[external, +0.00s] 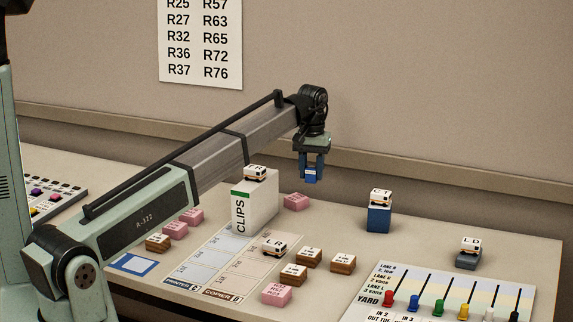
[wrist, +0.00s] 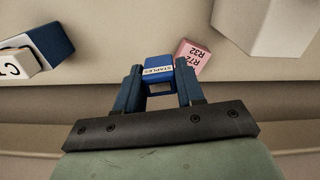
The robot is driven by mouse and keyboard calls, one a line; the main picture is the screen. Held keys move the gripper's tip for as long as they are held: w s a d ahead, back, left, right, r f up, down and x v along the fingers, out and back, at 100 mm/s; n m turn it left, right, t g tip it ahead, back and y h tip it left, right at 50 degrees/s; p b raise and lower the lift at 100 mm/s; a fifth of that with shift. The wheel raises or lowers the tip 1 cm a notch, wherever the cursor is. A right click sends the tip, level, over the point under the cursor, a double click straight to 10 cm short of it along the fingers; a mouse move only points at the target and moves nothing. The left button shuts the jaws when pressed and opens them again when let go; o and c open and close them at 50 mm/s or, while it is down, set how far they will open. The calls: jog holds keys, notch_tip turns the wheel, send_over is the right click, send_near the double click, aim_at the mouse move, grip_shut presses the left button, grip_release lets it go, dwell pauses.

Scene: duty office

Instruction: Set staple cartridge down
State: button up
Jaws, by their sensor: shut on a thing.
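The staple cartridge (wrist: 158,72) is a small blue block with a white STAPLES label. My gripper (wrist: 158,88) is shut on it, with one dark blue finger on each side. In the external view my gripper (external: 311,170) points down above the back of the desk, and the cartridge (external: 311,177) shows between its fingertips. It hangs in the air, apart from the desk top. Its far side is hidden by the fingers.
A tall white CLIPS box (external: 263,208) with a small van on top stands left of my gripper. A pink block (external: 296,202) lies below. A blue box (external: 378,219) carrying the CT van stands right. Desk between them is clear.

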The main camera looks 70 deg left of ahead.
jog(key=s+a+n, duration=1)
jog(key=s+a, duration=2.8)
jog(key=s, duration=0.4)
jog(key=shift+w+f+n, duration=0.1)
jog(key=shift+f+n, duration=1.45)
jog(key=shift+f, duration=0.9)
jog(key=shift+w+f+n, duration=0.1)
jog(key=shift+f+n, duration=1.45)
jog(key=shift+f, duration=0.9)
jog(key=shift+f, duration=0.1)
jog(key=o, duration=1)
